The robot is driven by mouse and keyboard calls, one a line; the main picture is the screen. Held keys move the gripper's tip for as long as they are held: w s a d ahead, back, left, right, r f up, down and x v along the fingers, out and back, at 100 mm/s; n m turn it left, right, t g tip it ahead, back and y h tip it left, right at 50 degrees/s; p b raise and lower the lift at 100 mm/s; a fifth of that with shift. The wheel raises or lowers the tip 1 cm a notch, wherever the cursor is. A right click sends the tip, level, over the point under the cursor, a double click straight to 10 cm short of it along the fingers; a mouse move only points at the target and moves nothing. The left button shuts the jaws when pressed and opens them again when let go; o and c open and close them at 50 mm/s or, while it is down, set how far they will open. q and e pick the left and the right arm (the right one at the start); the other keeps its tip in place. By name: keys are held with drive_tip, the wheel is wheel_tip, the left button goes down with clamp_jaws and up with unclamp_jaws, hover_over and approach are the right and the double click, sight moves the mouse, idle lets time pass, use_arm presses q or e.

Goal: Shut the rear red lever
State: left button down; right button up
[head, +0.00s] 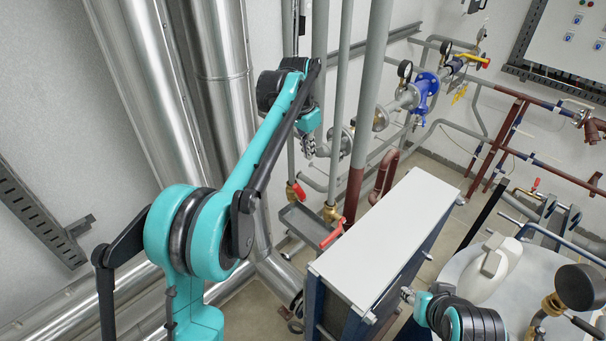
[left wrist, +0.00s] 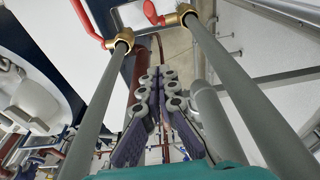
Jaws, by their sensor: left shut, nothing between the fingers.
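Two upright grey pipes carry brass valves with red levers. The rear red lever (head: 299,191) sits on the valve nearer the wall; it also shows at the top of the left wrist view (left wrist: 152,13), beside its brass valve (left wrist: 181,14). The other red lever (head: 332,236) is on the valve closer to the white-topped box; it shows at upper left in the left wrist view (left wrist: 86,18). My left gripper (head: 309,152) is shut and empty, above the rear lever and apart from it. In the left wrist view its fingertips (left wrist: 158,78) meet between the two pipes. My right gripper (head: 407,295) is small, its jaws unclear.
A white-topped box (head: 390,235) stands right of the valves. A thicker grey and red-brown pipe (head: 369,100) rises beside them. Large shiny ducts (head: 222,80) stand behind my left arm. A grey tray (head: 300,222) sits below the rear valve.

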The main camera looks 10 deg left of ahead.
sight(300, 194)
use_arm(q)
drive_tip(key=f, duration=0.3)
drive_tip(key=f+p, duration=0.1)
drive_tip(key=f, duration=0.2)
drive_tip(key=s+f, duration=0.1)
drive_tip(key=f, duration=0.2)
drive_tip(key=shift+a+p, duration=0.35)
drive_tip(key=shift+a, duration=0.05)
drive_tip(key=shift+s+a+f, duration=0.1)
drive_tip(key=shift+s+a, duration=0.15)
drive_tip(key=shift+s, duration=0.2)
drive_tip(key=shift+w+f, duration=0.1)
drive_tip(key=shift+s+a+f+t+b, duration=0.1)
drive_tip(key=shift+s+a+t+b, duration=0.1)
drive_tip(key=shift+s+t+b, duration=0.2)
